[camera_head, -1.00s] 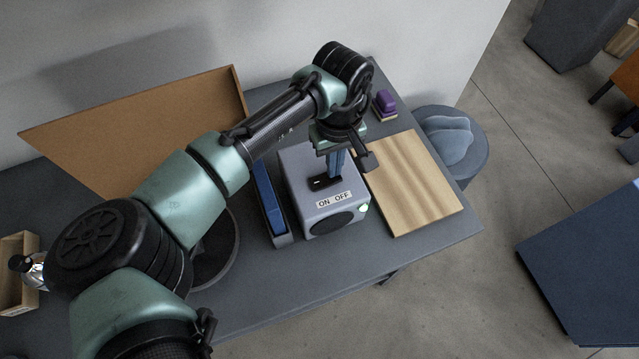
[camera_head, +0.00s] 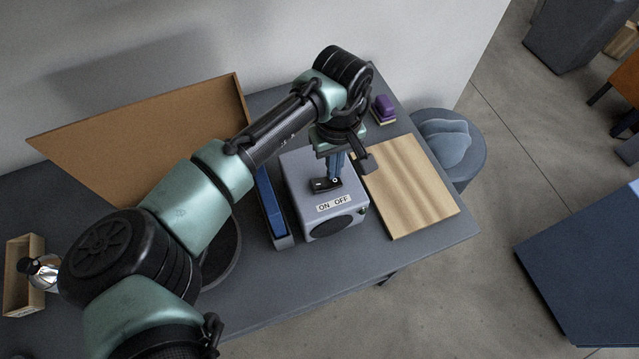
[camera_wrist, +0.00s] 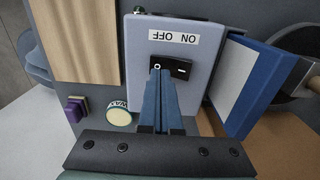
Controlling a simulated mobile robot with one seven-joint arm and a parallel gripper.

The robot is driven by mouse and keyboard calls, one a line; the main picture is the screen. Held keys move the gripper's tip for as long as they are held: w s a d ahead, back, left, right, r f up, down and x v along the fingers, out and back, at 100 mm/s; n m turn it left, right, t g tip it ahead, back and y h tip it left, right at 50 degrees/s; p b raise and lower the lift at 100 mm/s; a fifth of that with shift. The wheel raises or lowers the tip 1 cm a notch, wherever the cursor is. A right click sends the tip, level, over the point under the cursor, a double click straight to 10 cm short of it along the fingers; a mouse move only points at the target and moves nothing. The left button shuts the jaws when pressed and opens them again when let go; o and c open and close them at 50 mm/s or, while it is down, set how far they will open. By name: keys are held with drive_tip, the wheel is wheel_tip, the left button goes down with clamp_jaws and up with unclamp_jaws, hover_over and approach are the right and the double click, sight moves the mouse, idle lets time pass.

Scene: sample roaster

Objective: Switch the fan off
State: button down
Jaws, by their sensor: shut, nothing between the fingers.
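The fan is a grey box (camera_head: 300,170) on the dark table, with an ON OFF label (camera_head: 334,202) and a round dark grille (camera_head: 331,227) on its front. Its black rocker switch (camera_head: 322,186) is on top; in the wrist view the switch (camera_wrist: 172,68) has an O mark at the OFF end. My gripper (camera_head: 336,180) is shut and empty, pointing down. In the wrist view its blue fingertips (camera_wrist: 160,72) are at the OFF end of the switch, seemingly touching it and hiding part of it. The lamp (camera_head: 363,211) at the front right corner looks unlit.
A blue folder in a grey holder (camera_head: 285,242) stands close left of the fan. A wooden board (camera_head: 410,190) lies to the right, with a purple block (camera_head: 384,104) behind it. A brown panel (camera_head: 150,130) leans at the back. The table front is clear.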

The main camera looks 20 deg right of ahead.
drive_tip(key=shift+r+p, duration=2.25)
drive_tip(key=shift+r, duration=0.3)
